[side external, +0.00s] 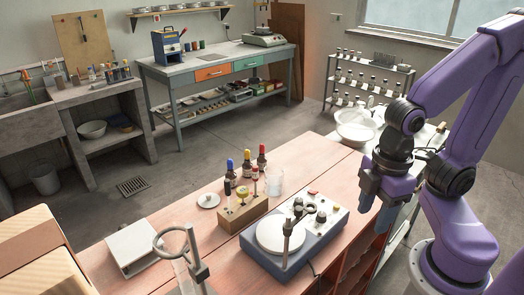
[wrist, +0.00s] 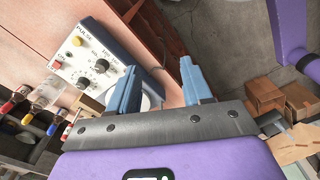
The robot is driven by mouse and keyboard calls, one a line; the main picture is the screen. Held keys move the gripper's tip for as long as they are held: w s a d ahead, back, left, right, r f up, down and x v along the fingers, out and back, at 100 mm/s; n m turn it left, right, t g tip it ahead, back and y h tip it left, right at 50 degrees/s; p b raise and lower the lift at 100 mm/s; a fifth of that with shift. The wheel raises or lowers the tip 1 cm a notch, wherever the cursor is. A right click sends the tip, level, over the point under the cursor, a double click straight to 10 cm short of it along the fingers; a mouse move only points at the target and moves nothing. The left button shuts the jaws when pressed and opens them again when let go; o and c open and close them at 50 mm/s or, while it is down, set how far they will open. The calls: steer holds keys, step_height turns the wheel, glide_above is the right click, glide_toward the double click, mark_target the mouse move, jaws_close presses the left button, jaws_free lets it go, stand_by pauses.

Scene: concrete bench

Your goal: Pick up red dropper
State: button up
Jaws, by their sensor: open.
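A dark bottle with a red dropper top (side external: 262,150) stands behind a wooden block (side external: 240,212) on the reddish bench. A slimmer red-topped dropper (side external: 255,172) stands at the block's right end. Blue-topped (side external: 247,157) and yellow-topped (side external: 230,165) bottles are beside them. In the wrist view, red, yellow and blue tops show at the left edge, including a red top (wrist: 19,96); which is which is unclear. My gripper (side external: 376,206) is open and empty, to the right of the bottles and above the bench's right side; its two blue fingers (wrist: 157,68) are apart.
A blue-grey device with a round plate and knobs (side external: 325,218) lies between my gripper and the bottles. A glass beaker (side external: 274,181), a ring stand (side external: 196,270) and a white box (side external: 138,245) are also on the bench. A white basin (side external: 356,125) is behind.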

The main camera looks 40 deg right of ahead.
steer(key=w+a+r+n, duration=0.1)
steer(key=w+a+r, duration=0.1)
steer(key=w, duration=0.4)
steer(key=w+a+r+n, duration=0.1)
steer(key=w+a+r, duration=0.15)
steer(key=w, duration=0.35)
step_height(320, 180, up, 2)
steer(key=n, duration=0.6)
glide_above(262, 144)
step_height(262, 144, down, 16)
steer(key=shift+f, duration=0.2)
steer(key=c, duration=0.7)
